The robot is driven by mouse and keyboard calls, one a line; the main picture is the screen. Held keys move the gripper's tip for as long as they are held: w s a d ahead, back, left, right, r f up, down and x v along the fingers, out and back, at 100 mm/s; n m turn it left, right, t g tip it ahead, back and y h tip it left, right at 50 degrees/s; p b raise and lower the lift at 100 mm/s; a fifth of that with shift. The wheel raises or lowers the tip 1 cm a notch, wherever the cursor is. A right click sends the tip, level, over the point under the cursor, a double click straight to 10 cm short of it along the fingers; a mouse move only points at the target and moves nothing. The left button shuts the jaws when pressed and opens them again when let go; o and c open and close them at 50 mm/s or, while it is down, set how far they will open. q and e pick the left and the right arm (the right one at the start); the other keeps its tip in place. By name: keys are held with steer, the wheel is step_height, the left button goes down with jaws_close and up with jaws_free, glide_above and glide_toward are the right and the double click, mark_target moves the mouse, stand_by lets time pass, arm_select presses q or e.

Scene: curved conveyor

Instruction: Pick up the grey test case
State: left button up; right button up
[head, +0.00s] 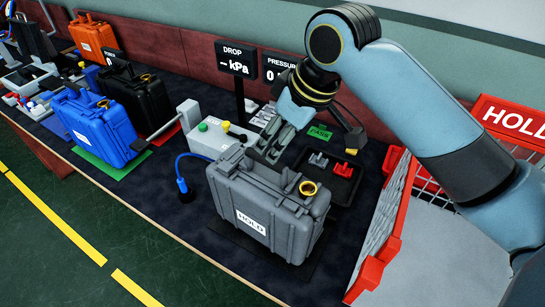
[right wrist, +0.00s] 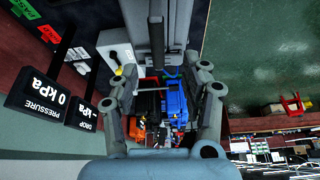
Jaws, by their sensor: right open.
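The grey test case (head: 262,215) stands upright on a dark mat at the front of the bench in the head view. It has a white HOLD label on its front and a yellow ring on top. My right gripper (head: 270,146) is just behind and above the case's top, near its handle side; contact cannot be told. In the right wrist view the right gripper's fingers (right wrist: 160,105) are spread apart. A grey body, probably the case, shows at the top middle there. My left gripper is not in view.
A grey box with buttons (head: 212,138) stands behind the case, with a blue cable beside it. A black tray (head: 337,186) with small red and grey parts lies to the right. A red-rimmed HOLD bin (head: 378,266) is farther right. A blue case (head: 95,125) stands left.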

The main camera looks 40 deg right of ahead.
mark_target(265, 156)
steer(key=x, duration=0.2)
steer(key=shift+w+a+f, duration=0.1)
steer(key=shift+a+f, duration=0.15)
steer(key=shift+a, duration=0.05)
steer(key=shift+w+d+f, duration=0.15)
steer(key=shift+w+f, duration=0.15)
steer(key=shift+f, duration=0.35)
steer(key=shift+d+p+x, duration=0.15)
steer(key=shift+p+x, duration=0.25)
steer(key=shift+x, duration=0.8)
steer(key=shift+d+p+x, duration=0.15)
steer(key=shift+p+x, duration=0.2)
steer(key=shift+x, duration=0.8)
steer(key=shift+w+a, duration=0.1)
steer(key=shift+w, duration=0.05)
jaws_close()
steer(key=shift+r, duration=0.1)
